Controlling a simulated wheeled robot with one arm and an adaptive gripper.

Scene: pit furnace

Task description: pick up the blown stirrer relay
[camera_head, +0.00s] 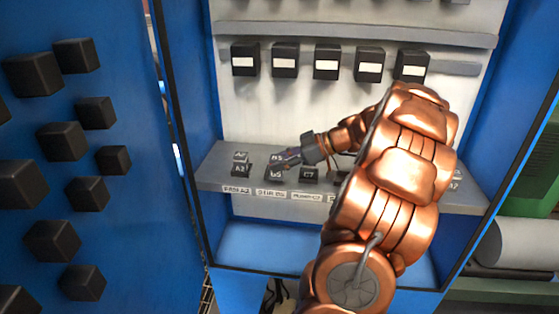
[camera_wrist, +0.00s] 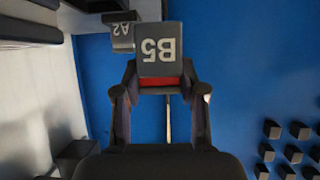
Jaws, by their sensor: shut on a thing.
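A dark relay block marked B5 (camera_wrist: 160,62) sits between the fingertips of my gripper (camera_wrist: 160,78) in the wrist view, its label upside down. A red band shows at its near end. In the head view my gripper (camera_head: 286,159) reaches in from the right, over the grey shelf (camera_head: 215,168) inside the blue cabinet. Its fingers are shut on the B5 relay, at the tag above the label strip reading "STIR" and B5 (camera_head: 270,193). The fingers partly cover the relay there. I cannot tell whether the relay is clear of its socket.
Blocks marked A2 (camera_head: 240,156), A3 (camera_head: 241,171) and C7 (camera_head: 309,175) stand close by on the shelf. Several dark blocks with white labels (camera_head: 327,62) hang above. The blue door (camera_head: 130,240) with dark knobs stands at left. My arm hides the shelf's right part.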

